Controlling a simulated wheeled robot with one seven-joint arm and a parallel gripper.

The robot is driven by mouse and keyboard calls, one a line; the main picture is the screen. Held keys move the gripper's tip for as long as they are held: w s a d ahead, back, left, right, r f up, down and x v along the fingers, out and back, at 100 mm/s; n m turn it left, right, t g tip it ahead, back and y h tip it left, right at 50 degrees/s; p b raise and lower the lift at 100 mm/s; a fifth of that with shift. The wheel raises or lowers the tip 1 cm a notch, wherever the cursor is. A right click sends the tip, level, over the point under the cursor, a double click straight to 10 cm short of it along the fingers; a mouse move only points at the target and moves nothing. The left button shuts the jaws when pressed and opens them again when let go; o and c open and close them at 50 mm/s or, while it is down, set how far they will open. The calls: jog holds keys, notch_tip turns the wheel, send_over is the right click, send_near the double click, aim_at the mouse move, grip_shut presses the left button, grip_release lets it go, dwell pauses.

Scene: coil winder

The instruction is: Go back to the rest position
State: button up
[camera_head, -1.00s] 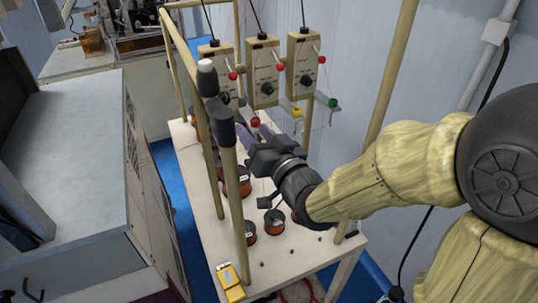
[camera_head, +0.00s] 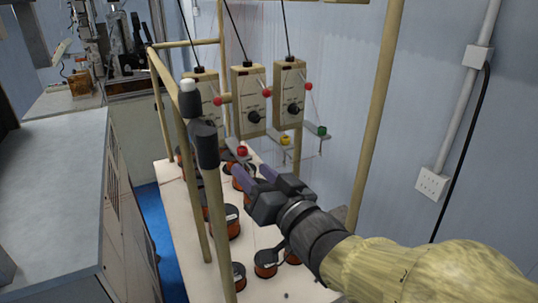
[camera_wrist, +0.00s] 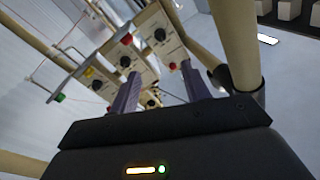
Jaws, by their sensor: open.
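My gripper (camera_head: 246,174) is over the pale table in the head view, in front of the hanging tension boxes and above the wire spools. In the wrist view its two purple fingers (camera_wrist: 160,88) stand apart with nothing between them. The gripper is open and empty. My arm reaches in from the lower right of the head view.
Tan boxes with red knobs (camera_head: 249,100) hang at the back of the pale table (camera_head: 190,230). Copper-orange spools (camera_head: 266,262) stand on it. Tan posts (camera_head: 374,110) frame it. A grey cabinet (camera_head: 50,190) is left, with blue floor between. A wall socket (camera_head: 431,184) is right.

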jog(key=w+d+f+m+g+h, duration=0.15)
jog(key=w+d+f+h, duration=0.25)
jog(key=d+f+h, duration=0.4)
jog(key=s+d+f+m+g+h, duration=0.1)
jog(key=s+d+f+g+h, duration=0.1)
jog(key=s+d+f+g, duration=0.3)
jog(key=s+d+f+m+g+h, duration=0.1)
jog(key=s+d+f+g, duration=0.4)
jog(key=f, duration=0.8)
jog(key=s+d+h, duration=0.1)
jog(key=d, duration=0.2)
jog(key=shift+g, duration=0.35)
